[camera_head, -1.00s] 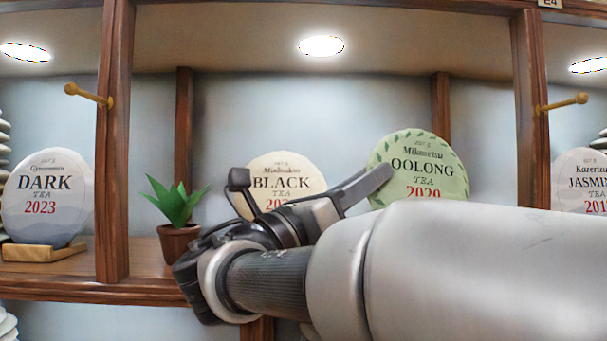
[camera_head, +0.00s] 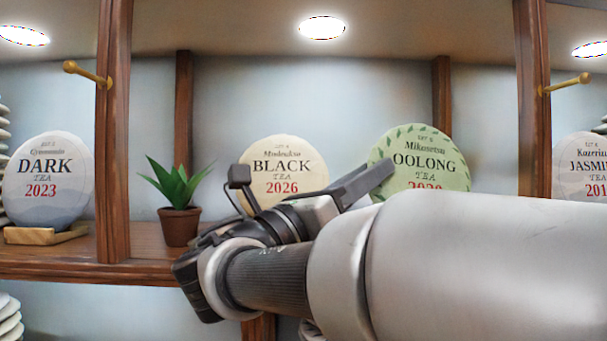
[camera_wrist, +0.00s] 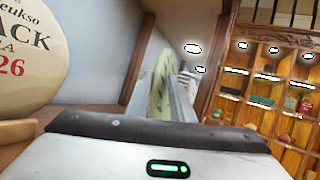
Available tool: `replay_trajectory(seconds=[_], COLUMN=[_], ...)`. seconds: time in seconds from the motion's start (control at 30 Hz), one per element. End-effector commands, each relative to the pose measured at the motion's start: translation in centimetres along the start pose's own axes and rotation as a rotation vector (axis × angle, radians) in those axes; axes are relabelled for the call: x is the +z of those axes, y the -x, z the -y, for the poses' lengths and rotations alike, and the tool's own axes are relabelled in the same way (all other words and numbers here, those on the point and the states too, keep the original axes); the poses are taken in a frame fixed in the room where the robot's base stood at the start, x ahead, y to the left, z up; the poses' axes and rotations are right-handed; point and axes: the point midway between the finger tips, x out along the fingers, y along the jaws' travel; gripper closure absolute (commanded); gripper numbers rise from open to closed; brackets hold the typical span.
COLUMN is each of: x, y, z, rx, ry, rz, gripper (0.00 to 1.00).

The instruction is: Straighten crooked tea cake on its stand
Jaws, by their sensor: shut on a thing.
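The round pale green OOLONG tea cake (camera_head: 425,150), with a leafy rim, stands facing me right of centre in the head view. Its lettering slopes slightly down to the right. My gripper (camera_head: 378,175) is shut on its left edge. In the wrist view the green cake (camera_wrist: 161,82) appears nearly edge-on between my fingers (camera_wrist: 158,105). My arm hides the cake's lower part and its stand, so I cannot tell whether the cake touches the stand.
The cream BLACK tea cake (camera_head: 280,165) stands close behind my wrist. A potted plant (camera_head: 178,226) is left of it.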

Motion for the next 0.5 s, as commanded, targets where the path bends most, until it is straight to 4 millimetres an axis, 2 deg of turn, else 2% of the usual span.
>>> replay_trajectory(seconds=[0.4,0.43,0.5], x=[-0.21,-0.21,-0.22], y=[0.11,0.11,0.12], z=[-0.03,-0.03,-0.03], rx=[-0.001,0.000,0.000], ry=[-0.001,-0.001,-0.001], rz=[0.001,0.001,0.001], gripper=[1.00,0.74,0.62])
